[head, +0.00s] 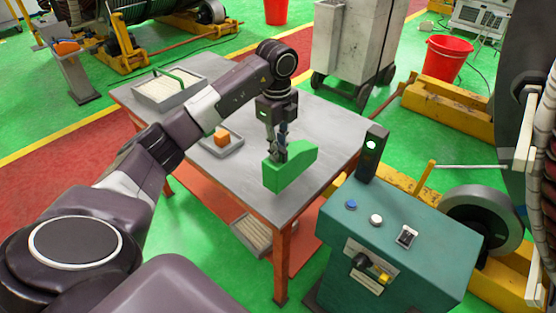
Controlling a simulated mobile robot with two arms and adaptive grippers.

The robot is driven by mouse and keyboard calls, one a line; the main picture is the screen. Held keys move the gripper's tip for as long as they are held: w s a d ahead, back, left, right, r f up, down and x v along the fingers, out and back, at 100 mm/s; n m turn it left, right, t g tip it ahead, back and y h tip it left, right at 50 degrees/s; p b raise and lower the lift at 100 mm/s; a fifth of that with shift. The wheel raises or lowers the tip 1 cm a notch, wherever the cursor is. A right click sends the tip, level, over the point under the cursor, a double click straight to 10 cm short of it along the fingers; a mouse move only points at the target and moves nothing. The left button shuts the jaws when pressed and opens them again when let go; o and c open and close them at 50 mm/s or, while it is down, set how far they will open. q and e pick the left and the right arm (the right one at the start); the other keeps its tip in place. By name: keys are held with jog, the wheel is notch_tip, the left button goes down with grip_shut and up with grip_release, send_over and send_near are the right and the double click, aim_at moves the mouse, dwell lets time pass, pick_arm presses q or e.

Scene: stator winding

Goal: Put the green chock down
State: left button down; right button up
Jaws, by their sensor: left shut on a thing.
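The green chock (291,170) is a wedge-shaped block at the right front part of the grey table (325,130). My left gripper (280,152) points down from above and is shut on the top of the chock. The chock is at or just above the table surface; I cannot tell whether its underside touches. My right gripper is not in view.
A box with a green handle (168,91) stands at the far left corner. A teal control console (395,240) with a lit green lamp stands close at the right.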

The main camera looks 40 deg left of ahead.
pick_arm(q)
jog(key=shift+f+p, duration=0.55)
jog(key=shift+f, duration=1.65)
jog(key=c, duration=1.9)
grip_release()
jog(key=shift+f, duration=0.15)
jog(key=shift+c, duration=0.2)
notch_tip(320, 180, up, 7)
jog(key=b, duration=0.2)
jog(key=shift+f+b, duration=0.2)
jog(key=shift+b, duration=0.1)
notch_tip(320, 180, up, 4)
jog(key=shift+s+r, duration=0.1)
jog(key=shift+r, duration=0.75)
